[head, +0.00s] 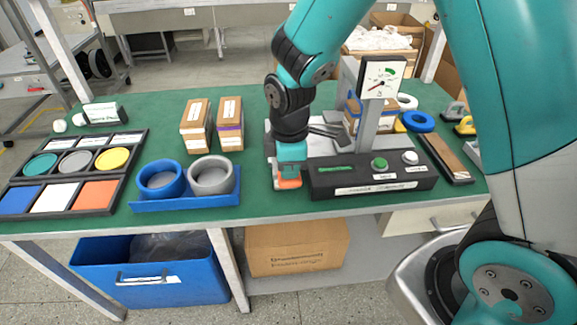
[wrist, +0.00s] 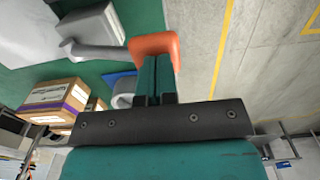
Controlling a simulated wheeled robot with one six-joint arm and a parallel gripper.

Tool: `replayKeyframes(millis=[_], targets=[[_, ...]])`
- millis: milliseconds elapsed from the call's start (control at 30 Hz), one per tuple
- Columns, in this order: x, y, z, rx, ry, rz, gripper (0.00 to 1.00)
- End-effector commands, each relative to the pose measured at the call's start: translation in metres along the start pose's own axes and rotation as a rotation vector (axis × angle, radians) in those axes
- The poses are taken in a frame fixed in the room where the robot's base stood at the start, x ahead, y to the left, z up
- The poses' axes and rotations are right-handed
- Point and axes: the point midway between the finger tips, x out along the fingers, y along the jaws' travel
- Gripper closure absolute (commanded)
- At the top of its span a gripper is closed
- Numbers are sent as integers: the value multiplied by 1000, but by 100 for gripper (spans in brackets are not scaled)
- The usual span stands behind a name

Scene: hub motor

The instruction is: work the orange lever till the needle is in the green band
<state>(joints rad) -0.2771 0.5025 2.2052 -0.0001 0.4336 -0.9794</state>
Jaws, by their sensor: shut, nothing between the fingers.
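The orange lever end (wrist: 155,45) shows in the wrist view, right at the tips of my gripper (wrist: 155,62). The fingers are together with nothing between them, and the tips overlap the orange piece in the picture. In the head view the orange piece (head: 289,183) shows just under my gripper (head: 291,170), at the table's front edge. A grey arm (wrist: 98,50) runs from the orange piece to a grey block. The dial (head: 381,78) stands on a post behind the black control box. Its red needle points to the lower left, away from the green band at the upper right.
The black box (head: 370,178) with a green and a white button stands right of my gripper. Blue and grey cups (head: 211,178) sit in a blue holder to the left. Cardboard boxes (head: 195,125) stand behind them.

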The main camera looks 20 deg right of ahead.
Motion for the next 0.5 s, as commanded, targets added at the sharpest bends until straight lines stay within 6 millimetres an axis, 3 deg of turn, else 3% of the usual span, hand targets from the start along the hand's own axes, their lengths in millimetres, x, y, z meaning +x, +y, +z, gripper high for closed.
replayKeyframes(millis=[333, 500], targets=[[2, -1, 0, -1, 0, 4, 100], [21, -8, -1, -4, -2, 86, 100]])
